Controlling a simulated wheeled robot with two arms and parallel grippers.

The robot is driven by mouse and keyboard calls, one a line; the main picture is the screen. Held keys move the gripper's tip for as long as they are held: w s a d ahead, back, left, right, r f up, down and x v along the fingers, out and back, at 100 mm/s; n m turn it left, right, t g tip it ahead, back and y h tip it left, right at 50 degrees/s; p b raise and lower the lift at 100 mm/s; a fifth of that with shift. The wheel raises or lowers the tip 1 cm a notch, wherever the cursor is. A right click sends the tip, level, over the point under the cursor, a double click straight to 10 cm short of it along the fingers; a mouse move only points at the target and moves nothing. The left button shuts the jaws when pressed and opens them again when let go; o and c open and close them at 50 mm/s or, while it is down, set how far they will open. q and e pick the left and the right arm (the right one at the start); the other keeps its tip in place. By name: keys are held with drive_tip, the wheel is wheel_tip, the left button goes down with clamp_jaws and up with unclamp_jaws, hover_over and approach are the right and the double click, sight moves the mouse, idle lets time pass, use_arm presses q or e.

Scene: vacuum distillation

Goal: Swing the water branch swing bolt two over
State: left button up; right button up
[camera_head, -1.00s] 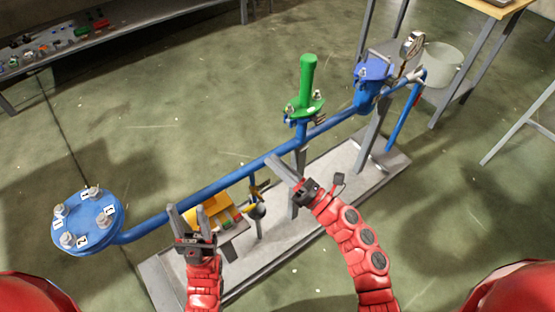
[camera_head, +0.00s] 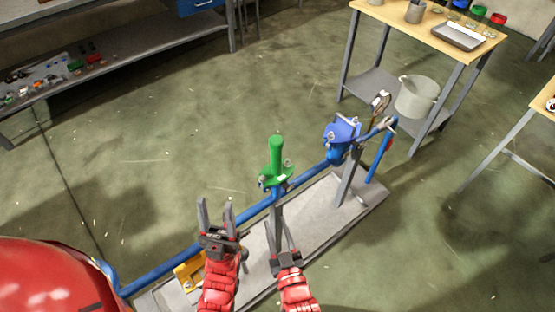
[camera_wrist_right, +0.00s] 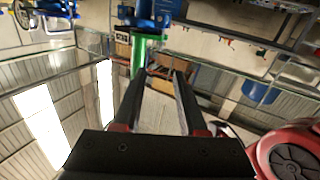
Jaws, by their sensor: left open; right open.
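A blue pipe (camera_head: 172,269) runs diagonally along the stand. A green fitting with an upright handle (camera_head: 276,160) sits on its middle, with small bolts at its flange. A blue capped fitting (camera_head: 341,135) with bolts at its rim stands farther right. I cannot tell which bolt is swing bolt two. My left gripper (camera_head: 215,210) is open and empty, in front of and left of the green fitting. My right gripper (camera_head: 278,232) is open and empty, just below the green fitting in the picture. The right wrist view shows its spread fingers (camera_wrist_right: 157,82), with green (camera_wrist_right: 137,52) and blue parts beyond.
A grey base plate (camera_head: 318,217) carries the pipe on posts. A gauge (camera_head: 380,101) stands beside the blue fitting. A bench with loose parts (camera_head: 150,55) is at upper left. Floor between is clear.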

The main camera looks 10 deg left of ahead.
sight(262, 178)
drive_tip(key=p+x, duration=0.2)
drive_tip(key=x, duration=1.5)
drive_tip(key=shift+a+p, duration=0.1)
drive_tip(key=shift+p, duration=0.2)
clamp_jaws()
